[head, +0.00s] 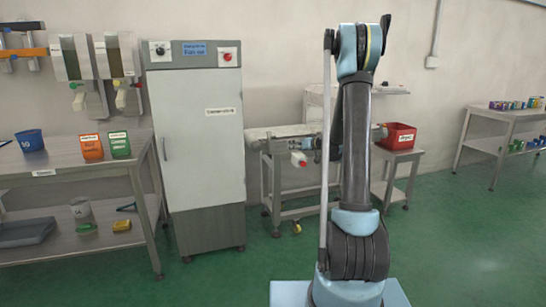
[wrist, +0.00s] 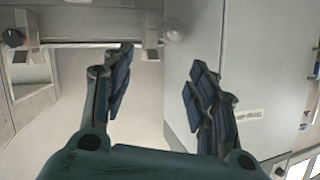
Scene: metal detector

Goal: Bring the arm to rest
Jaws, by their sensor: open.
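My gripper (wrist: 158,75) shows in the wrist view with its two dark fingers spread apart. Nothing is held between them; a pale surface shows in the gap. In the head view my arm stands upright right of the middle, its elbow high and the links beyond folded down behind the upright link.
A tall grey cabinet (head: 205,135) stands left of my arm. Behind the arm are a conveyor bench (head: 285,135) and a red bin (head: 398,137). A metal table (head: 60,170) holds a blue cup (head: 30,141) at left. Green floor (head: 460,250) is clear at right.

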